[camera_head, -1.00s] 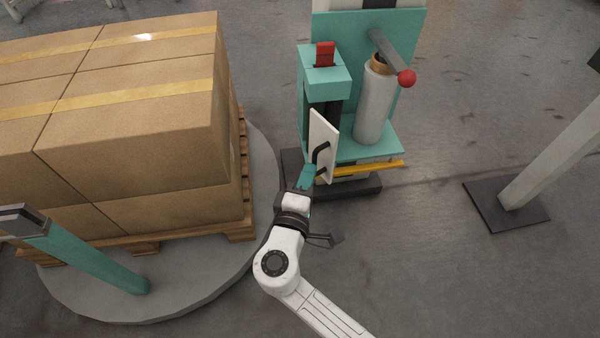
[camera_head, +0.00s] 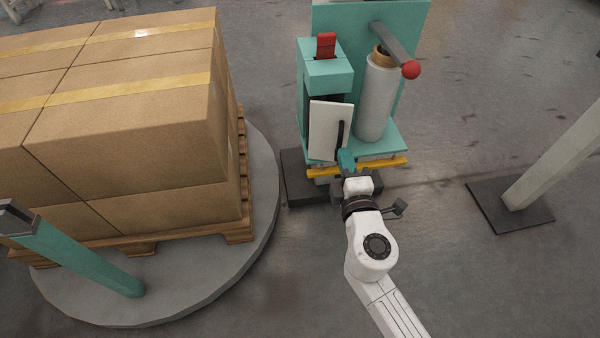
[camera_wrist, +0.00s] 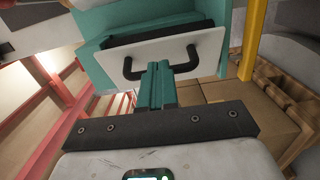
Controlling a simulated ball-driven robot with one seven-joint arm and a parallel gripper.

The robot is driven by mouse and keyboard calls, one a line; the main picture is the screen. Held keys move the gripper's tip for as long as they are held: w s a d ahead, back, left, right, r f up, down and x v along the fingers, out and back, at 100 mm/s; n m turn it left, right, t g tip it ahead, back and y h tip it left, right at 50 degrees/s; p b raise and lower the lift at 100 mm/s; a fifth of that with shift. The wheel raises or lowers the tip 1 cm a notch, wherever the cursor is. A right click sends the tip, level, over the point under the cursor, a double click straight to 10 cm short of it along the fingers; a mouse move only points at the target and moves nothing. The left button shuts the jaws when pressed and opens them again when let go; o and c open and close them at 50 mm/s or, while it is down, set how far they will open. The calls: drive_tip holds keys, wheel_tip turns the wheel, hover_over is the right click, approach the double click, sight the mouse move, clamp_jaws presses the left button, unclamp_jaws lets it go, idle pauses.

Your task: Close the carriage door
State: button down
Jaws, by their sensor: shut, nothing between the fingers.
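The carriage door (camera_head: 327,130) is a white panel with a black handle (camera_head: 341,136) on the teal carriage (camera_head: 327,72). In the head view it stands at a slight angle in front of the dark carriage opening. In the wrist view the door (camera_wrist: 205,50) shows a dark gap behind its edge. My gripper (camera_head: 346,160) has teal fingers, shut and empty. It is at the lower right of the door, close to the handle. In the wrist view the fingertips (camera_wrist: 159,66) lie between the handle's two ends, over the door. Contact cannot be told.
A film roll (camera_head: 375,100) stands right of the carriage, below a lever with a red knob (camera_head: 411,69). A yellow bar (camera_head: 385,164) runs low in front. Stacked boxes (camera_head: 130,120) sit on a round turntable (camera_head: 235,265) at left. Floor at lower right is clear.

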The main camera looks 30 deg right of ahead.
drive_tip(key=shift+w+d, duration=0.3)
drive_tip(key=shift+d, duration=0.35)
drive_tip(key=shift+w+d, duration=0.25)
drive_tip(key=shift+d, duration=0.4)
